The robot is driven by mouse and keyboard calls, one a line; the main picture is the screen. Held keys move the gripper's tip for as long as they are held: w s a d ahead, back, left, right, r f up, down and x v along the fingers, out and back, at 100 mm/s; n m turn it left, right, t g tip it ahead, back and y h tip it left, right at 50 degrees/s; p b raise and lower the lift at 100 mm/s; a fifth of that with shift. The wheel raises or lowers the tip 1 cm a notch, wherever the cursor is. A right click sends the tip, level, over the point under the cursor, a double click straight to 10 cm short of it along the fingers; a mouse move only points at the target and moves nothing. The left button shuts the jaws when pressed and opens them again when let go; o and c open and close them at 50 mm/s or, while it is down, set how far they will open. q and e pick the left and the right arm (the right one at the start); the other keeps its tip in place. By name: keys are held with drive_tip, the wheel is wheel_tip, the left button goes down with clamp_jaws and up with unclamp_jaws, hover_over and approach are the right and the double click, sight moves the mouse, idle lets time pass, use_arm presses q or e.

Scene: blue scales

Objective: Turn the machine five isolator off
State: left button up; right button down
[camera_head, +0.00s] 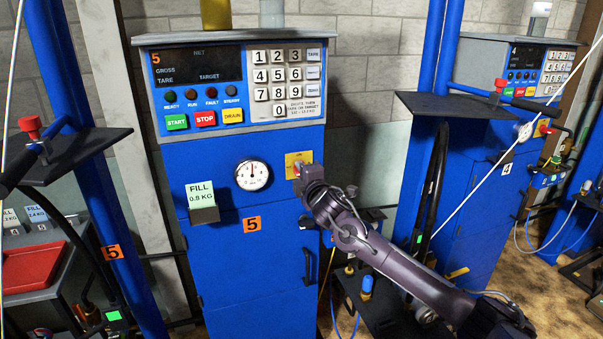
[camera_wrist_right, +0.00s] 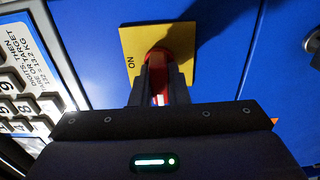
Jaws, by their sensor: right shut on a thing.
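Machine five is a blue cabinet (camera_head: 225,280) with an orange 5 label, in the middle of the head view. Its isolator is a red rotary handle on a yellow plate (camera_head: 291,159), right of the round gauge. The plate (camera_wrist_right: 130,48) also shows in the right wrist view, with the word ON beside the red handle (camera_wrist_right: 157,57). My right gripper (camera_head: 301,170) reaches the isolator from the lower right and is shut on the red handle. In the right wrist view its fingers (camera_wrist_right: 160,82) lie on both sides of the handle. The gripper hides part of the plate and handle. My left gripper is not in view.
Above the isolator are a keypad (camera_head: 282,75), a dark display (camera_head: 198,67) and start, stop and drain buttons (camera_head: 205,118). A green fill card (camera_head: 200,194) stands on a small ledge at left. Machine four (camera_head: 480,180) stands at right. A red tray (camera_head: 32,265) lies at far left.

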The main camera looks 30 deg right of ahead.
drive_tip(key=c, duration=1.4)
unclamp_jaws()
drive_tip(key=shift+s+a+f, duration=0.1)
drive_tip(key=shift+s+f, duration=0.05)
drive_tip(key=shift+s, duration=0.35)
drive_tip(key=b+v, duration=0.2)
drive_tip(key=v, duration=0.4)
drive_tip(key=shift+s, duration=0.4)
drive_tip(key=shift+a, duration=0.1)
